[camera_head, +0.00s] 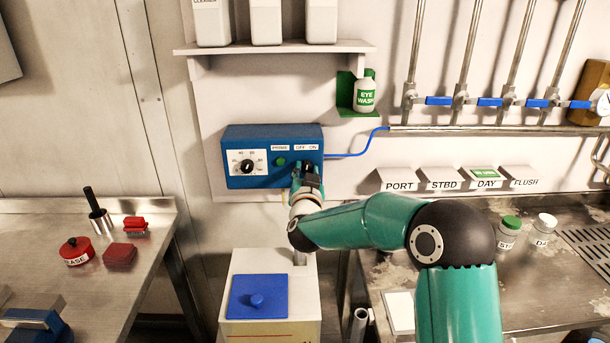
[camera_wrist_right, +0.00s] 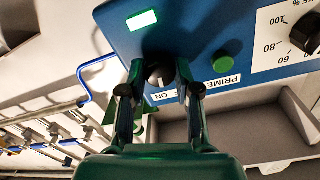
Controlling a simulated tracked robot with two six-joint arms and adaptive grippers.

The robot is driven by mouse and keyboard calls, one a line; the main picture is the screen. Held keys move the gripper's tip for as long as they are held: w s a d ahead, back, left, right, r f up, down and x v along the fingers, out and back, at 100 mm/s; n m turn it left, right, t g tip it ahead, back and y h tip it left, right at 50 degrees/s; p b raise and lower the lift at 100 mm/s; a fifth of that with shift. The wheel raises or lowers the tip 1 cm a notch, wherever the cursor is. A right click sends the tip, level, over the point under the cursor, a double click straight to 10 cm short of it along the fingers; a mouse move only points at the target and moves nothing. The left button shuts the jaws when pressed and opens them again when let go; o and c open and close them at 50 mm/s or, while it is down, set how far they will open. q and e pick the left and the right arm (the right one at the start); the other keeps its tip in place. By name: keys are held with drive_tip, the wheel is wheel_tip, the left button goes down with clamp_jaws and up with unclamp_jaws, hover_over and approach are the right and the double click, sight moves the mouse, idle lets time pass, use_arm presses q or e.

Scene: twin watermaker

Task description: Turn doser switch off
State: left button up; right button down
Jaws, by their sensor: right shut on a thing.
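The blue doser box (camera_head: 235,165) is on the wall panel in the head view, with OFF and ON labels at its right end. My right gripper (camera_head: 307,170) is at those labels and covers the switch there. In the right wrist view, my right gripper (camera_wrist_right: 160,88) is shut on the black switch knob (camera_wrist_right: 159,72), one finger on each side. A white mark shows on the knob. The ON label shows beneath it; OFF is hidden by a finger, so I cannot tell the setting surely. A green lamp (camera_wrist_right: 142,19) is lit. My left gripper is not in view.
The green PRIME button (camera_head: 281,161) and dial (camera_head: 247,167) are left of my gripper. A blue hose (camera_head: 360,149) leaves the box's right side. A white tank with a blue lid (camera_head: 258,297) stands below. An eye wash bottle (camera_head: 365,94) hangs above right.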

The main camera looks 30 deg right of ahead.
drive_tip(key=n, duration=0.4)
drive_tip(key=shift+n, duration=0.3)
drive_tip(key=shift+n+t, duration=0.3)
drive_tip(key=shift+n, duration=1.3)
drive_tip(key=c, duration=0.8)
unclamp_jaws()
drive_tip(key=v, duration=1.2)
